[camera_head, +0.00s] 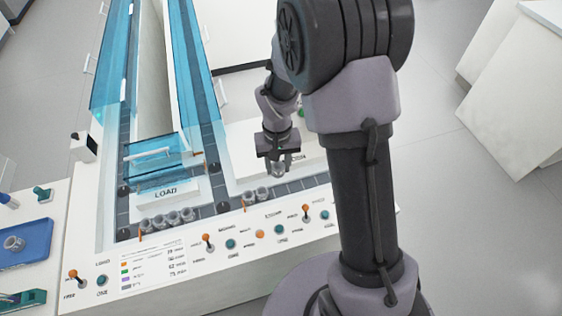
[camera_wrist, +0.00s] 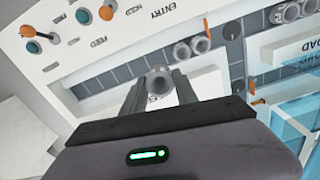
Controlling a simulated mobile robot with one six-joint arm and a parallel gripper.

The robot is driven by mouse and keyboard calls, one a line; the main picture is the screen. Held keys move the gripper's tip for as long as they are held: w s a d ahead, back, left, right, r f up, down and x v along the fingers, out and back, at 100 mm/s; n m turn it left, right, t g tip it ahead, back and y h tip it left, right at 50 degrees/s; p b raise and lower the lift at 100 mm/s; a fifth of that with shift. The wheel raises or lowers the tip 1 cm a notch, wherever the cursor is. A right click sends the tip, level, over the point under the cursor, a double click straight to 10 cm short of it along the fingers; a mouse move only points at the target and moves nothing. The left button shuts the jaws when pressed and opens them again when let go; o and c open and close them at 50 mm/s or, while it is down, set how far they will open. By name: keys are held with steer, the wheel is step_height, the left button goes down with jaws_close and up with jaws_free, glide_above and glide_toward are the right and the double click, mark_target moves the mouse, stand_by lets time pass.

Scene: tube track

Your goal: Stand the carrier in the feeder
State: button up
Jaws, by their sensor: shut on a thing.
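My gripper (camera_head: 279,168) is shut on a small grey, round carrier (camera_wrist: 159,82). The carrier sits between the two fingers in the wrist view, with its round, hollow-looking end facing the camera. In the head view the gripper hangs over the right part of the track, and the carrier (camera_head: 279,171) shows just below the jaws. Labels reading FEED and ENTRY are on the white front panel (camera_wrist: 120,35) in the wrist view. I cannot tell for certain which part is the feeder.
Two grey carriers (camera_head: 256,195) stand on the dark track right of the LOAD block (camera_head: 167,193). Several more (camera_head: 167,219) stand in front of that block. Blue transparent covers (camera_head: 110,65) line the lanes. Switches and buttons (camera_head: 230,244) line the front panel. A blue tray (camera_head: 38,236) is at left.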

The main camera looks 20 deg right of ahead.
steer(key=shift+w+f, duration=0.2)
steer(key=shift+f, duration=0.15)
steer(key=shift+s+a+f+b, duration=0.1)
steer(key=shift+s+f+b, duration=0.1)
steer(key=shift+f+b, duration=0.5)
step_height(320, 180, down, 9)
steer(key=b, duration=0.6)
steer(key=shift+r+b, duration=0.2)
steer(key=shift+b, duration=0.2)
steer(key=shift+f, duration=0.2)
steer(key=shift+f+b, duration=0.2)
steer(key=shift+b, duration=0.1)
